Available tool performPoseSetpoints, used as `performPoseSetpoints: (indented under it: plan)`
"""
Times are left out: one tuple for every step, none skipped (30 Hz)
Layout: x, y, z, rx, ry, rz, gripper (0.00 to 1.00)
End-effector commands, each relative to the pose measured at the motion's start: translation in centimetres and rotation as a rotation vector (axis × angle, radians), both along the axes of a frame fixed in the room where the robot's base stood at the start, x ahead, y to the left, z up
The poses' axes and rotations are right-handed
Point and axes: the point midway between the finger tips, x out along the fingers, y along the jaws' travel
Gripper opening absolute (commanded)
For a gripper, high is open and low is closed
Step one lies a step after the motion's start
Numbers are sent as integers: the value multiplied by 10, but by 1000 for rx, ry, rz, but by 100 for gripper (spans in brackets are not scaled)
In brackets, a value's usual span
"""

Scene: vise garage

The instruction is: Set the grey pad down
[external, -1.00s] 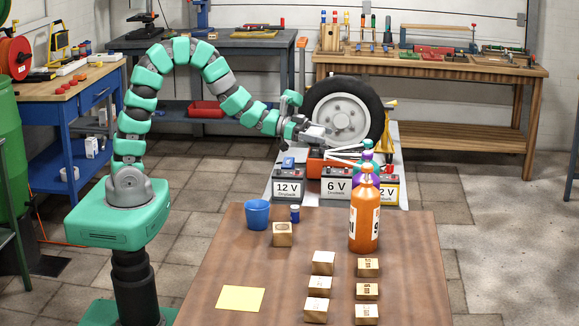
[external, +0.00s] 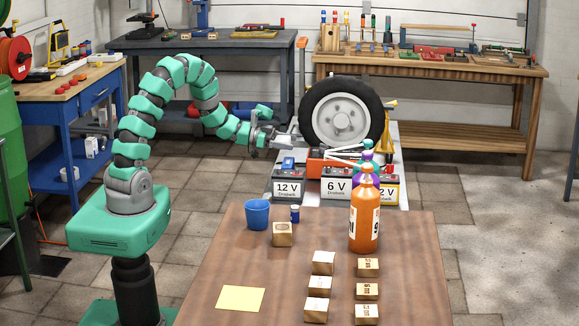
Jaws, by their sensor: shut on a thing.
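My gripper (external: 281,139) is in front of the left side of the wheel and above the battery marked 12 V. It is shut on a small grey piece, which looks like the grey pad (external: 289,139). The pad is held in the air, clear of the batteries below. It is small here, and its exact outline and tilt are hard to tell.
A wheel (external: 343,117) stands behind a red tool (external: 316,154) and batteries (external: 287,187). The brown table (external: 215,265) in front holds a blue cup (external: 257,213), a yellow sheet (external: 240,299), several wooden blocks (external: 318,286) and an orange bottle (external: 364,215). Its left front is mostly clear.

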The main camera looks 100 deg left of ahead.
Motion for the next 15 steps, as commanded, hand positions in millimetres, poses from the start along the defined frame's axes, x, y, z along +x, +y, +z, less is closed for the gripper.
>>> performPoseSetpoints:
  plan:
    - [-13,11,-10,-1,2,10,55]
    - [-20,16,-14,-1,3,13,55]
    - [-28,22,-19,-1,4,15,55]
    - [-34,26,-23,0,4,17,55]
    - [-41,29,-26,-1,4,19,55]
    - [-48,34,-30,-1,2,21,55]
    - [-53,36,-33,-2,1,22,55]
    - [-58,39,-36,-2,1,24,55]
    - [-64,42,-40,-2,1,25,55]
    - [-69,44,-42,-2,2,26,55]
    - [-72,45,-45,-2,3,27,55]
    - [-76,47,-47,-2,3,27,55]
    - [-79,48,-48,-2,3,29,55]
    - [-81,49,-49,-2,3,29,55]
    - [-83,50,-51,-1,3,28,55]
